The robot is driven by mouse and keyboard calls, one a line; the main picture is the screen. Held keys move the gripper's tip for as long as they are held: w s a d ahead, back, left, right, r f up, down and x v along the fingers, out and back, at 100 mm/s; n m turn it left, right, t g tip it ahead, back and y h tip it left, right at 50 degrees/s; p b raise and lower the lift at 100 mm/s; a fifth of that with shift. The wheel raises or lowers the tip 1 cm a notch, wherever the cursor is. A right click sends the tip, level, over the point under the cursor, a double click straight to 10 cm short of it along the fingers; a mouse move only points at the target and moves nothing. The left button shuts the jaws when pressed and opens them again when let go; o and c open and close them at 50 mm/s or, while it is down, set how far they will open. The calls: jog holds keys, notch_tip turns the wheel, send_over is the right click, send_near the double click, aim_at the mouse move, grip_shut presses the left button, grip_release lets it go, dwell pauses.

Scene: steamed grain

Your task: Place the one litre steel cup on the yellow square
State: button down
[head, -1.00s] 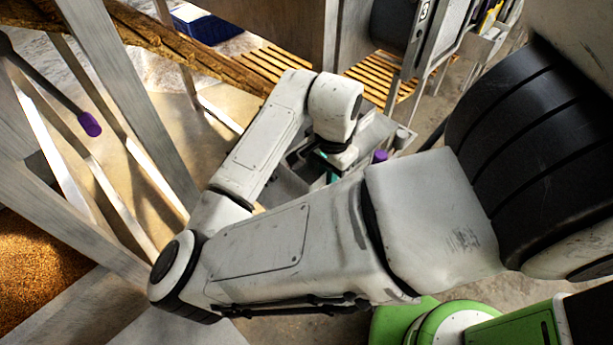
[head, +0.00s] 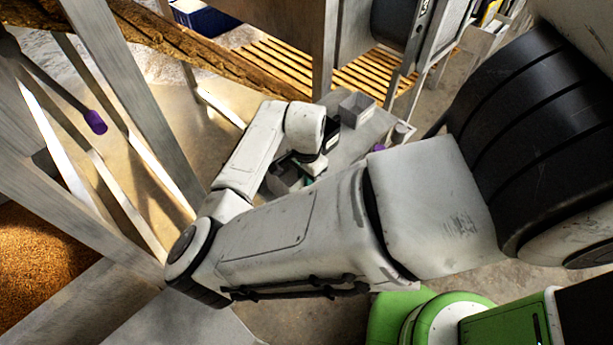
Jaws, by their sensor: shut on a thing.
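My gripper (head: 312,165) hangs from my wrist over the grey bench top (head: 350,150) in the middle of the view. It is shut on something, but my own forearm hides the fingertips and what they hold. A bit of teal shows below the wrist; I cannot tell what it belongs to. A small grey cylinder (head: 402,131) stands near the bench's right edge, to the right of my gripper. I cannot tell whether it is the one litre steel cup. I cannot make out the yellow square.
A purple-ended thing (head: 378,148) is near my forearm. Metal posts and a purple-tipped rod (head: 95,121) stand at left, above a bin of brown grain (head: 40,265). Slatted wood (head: 280,65) lies behind.

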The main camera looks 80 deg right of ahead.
jog(key=shift+f, duration=0.1)
jog(key=c, duration=1.7)
grip_release()
jog(key=shift+f, duration=0.1)
jog(key=o, duration=0.4)
jog(key=shift+o, duration=0.2)
